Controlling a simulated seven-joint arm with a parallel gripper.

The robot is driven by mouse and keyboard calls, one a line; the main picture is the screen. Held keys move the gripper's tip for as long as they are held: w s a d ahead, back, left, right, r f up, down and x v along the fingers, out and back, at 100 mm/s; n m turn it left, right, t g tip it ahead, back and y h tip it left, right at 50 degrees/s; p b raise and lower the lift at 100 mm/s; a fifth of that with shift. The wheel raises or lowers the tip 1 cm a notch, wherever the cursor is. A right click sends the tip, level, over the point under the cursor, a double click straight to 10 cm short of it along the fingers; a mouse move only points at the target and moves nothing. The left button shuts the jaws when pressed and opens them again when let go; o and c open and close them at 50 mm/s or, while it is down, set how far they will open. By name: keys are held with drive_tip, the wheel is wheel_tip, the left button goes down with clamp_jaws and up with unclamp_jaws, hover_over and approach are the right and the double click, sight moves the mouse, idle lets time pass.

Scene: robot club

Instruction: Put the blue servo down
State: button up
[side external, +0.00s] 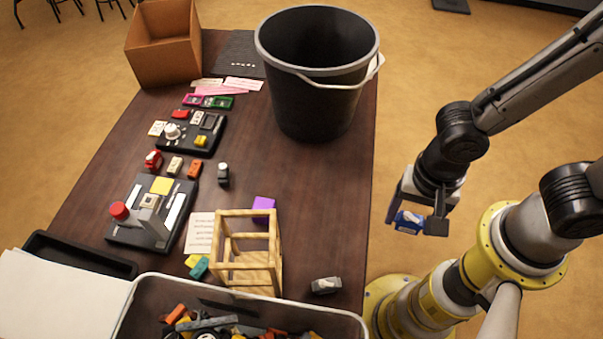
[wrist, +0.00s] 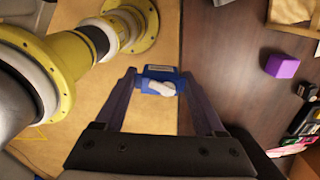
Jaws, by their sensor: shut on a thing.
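The blue servo (side external: 407,222) is a small blue block held at the end of my gripper (side external: 418,224). In the wrist view the blue servo (wrist: 158,82) shows a pale label and a white horn, and it sits between the fingertips of my gripper (wrist: 158,80). My gripper is shut on it. In the side view it hangs in the air to the right of the table's right edge, with the tan floor behind it.
The dark wooden table (side external: 320,180) has clear room along its right side. A black bucket (side external: 315,85) stands at the back right. A wooden frame (side external: 247,255), a purple block (side external: 263,205), a grey servo-like piece (side external: 326,286) and a bin of parts (side external: 340,318) are near the front.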

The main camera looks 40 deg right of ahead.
drive_tip(key=w+a+r+n, duration=0.2)
drive_tip(key=w+a, duration=0.2)
drive_tip(key=w, duration=0.4)
hover_over(276, 173)
drive_tip(key=s, duration=0.1)
drive_tip(key=f, duration=1.1)
drive_tip(key=shift+d+f, duration=0.1)
drive_tip(key=shift+d, duration=0.1)
drive_tip(key=shift+w+a+f, duration=0.25)
drive_tip(key=shift+w+f, duration=0.15)
drive_tip(key=shift+f, duration=1.6)
drive_tip(key=shift+f, duration=0.15)
